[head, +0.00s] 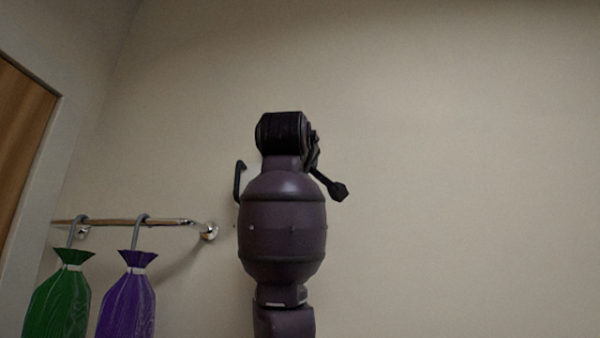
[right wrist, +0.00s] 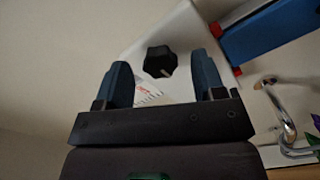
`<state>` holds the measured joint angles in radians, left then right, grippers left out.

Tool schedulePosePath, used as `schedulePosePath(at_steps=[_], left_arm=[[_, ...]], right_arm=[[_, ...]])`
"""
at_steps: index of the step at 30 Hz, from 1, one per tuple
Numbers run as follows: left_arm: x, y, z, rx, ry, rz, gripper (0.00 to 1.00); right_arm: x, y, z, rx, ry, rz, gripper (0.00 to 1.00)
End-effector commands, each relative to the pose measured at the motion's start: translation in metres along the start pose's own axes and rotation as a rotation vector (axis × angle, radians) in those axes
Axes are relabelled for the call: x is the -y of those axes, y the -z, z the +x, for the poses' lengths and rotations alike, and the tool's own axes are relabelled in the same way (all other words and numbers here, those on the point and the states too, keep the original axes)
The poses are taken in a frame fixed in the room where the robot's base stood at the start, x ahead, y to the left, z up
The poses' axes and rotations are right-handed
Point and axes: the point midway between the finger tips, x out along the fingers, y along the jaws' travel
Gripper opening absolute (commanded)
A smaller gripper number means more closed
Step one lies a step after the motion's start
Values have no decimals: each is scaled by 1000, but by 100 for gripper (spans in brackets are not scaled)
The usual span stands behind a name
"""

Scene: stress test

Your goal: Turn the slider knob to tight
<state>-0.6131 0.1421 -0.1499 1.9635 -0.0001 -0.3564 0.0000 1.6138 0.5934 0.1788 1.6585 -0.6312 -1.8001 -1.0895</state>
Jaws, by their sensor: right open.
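The black slider knob (right wrist: 160,62) sits on a white panel (right wrist: 188,32) in the right wrist view. A pale line marks the knob's lower edge. My right gripper (right wrist: 161,72) is open, with its two blue-grey fingers on either side of the knob in the picture. I cannot tell whether they reach it in depth; a gap shows on both sides. Small red print shows on the panel below the knob, too blurred to read. In the head view my dark purple arm stands in front of the wall and hides the knob and panel. My left gripper is out of view.
A blue bar (right wrist: 268,28) with red ends lies beside the panel. A metal wall rail (head: 125,222) holds a green bag (head: 58,295) and a purple bag (head: 127,300), left of my arm. The wall at right is bare.

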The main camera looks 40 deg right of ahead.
Motion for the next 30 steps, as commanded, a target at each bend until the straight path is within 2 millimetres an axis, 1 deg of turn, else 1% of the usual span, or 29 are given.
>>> schedulePosePath(at_steps=[3,6,14,24,30], left_arm=[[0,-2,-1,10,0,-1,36],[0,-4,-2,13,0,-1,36],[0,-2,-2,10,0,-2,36],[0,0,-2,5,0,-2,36],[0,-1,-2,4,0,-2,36]], right_arm=[[0,0,9,0,0,0,63],[0,0,12,-1,0,-1,63],[0,0,12,-1,0,0,63],[0,0,12,-1,0,0,14],[1,0,12,-1,0,13,14]])
